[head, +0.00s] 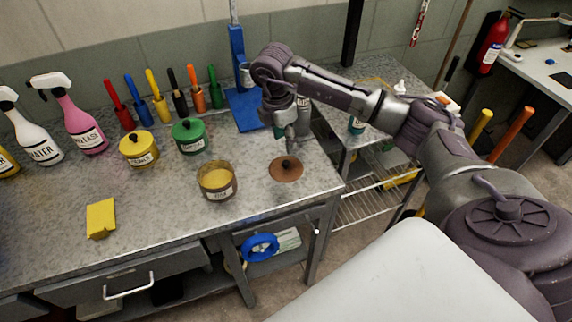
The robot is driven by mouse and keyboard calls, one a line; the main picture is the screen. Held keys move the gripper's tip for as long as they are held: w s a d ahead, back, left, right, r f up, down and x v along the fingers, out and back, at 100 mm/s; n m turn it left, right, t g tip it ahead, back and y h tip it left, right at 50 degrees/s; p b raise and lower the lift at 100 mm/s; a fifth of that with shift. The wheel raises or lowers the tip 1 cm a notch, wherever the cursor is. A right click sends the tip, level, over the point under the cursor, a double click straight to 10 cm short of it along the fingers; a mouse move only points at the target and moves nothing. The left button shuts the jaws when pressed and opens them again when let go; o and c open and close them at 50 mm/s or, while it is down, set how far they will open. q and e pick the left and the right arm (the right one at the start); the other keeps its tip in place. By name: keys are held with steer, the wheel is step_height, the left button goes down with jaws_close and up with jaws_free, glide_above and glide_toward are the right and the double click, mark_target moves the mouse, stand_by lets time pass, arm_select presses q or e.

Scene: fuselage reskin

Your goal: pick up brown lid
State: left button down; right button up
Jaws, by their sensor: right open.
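The brown lid (286,173) is a flat disc with a dark knob on top. It lies on the grey worktop near its right end. My right gripper (291,145) points down just above and behind the knob, and its fingers look empty. I cannot tell the exact gap between the fingertips and the knob. An open brown jar (217,186) with yellowish contents stands to the left of the lid, with no lid on it. My left gripper is not in view.
A yellow jar (138,150) and a green jar (188,137), both lidded, stand further back left. A blue stand (240,100) rises behind the lid. A yellow cloth (101,218) lies at the front left. The worktop's right edge (335,165) is close to the lid.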

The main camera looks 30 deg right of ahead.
mark_target(286, 162)
step_height(286, 162, down, 3)
steer(key=shift+d+r, duration=0.1)
steer(key=shift+r, duration=0.1)
steer(key=shift+s+f+p, duration=0.15)
steer(key=shift+f+p, duration=0.15)
steer(key=shift+p, duration=0.2)
step_height(286, 162, down, 4)
steer(key=shift+s+r+p, duration=0.1)
steer(key=shift+r+p, duration=0.1)
steer(key=shift+p, duration=0.65)
steer(key=shift+f, duration=0.55)
jaws_close()
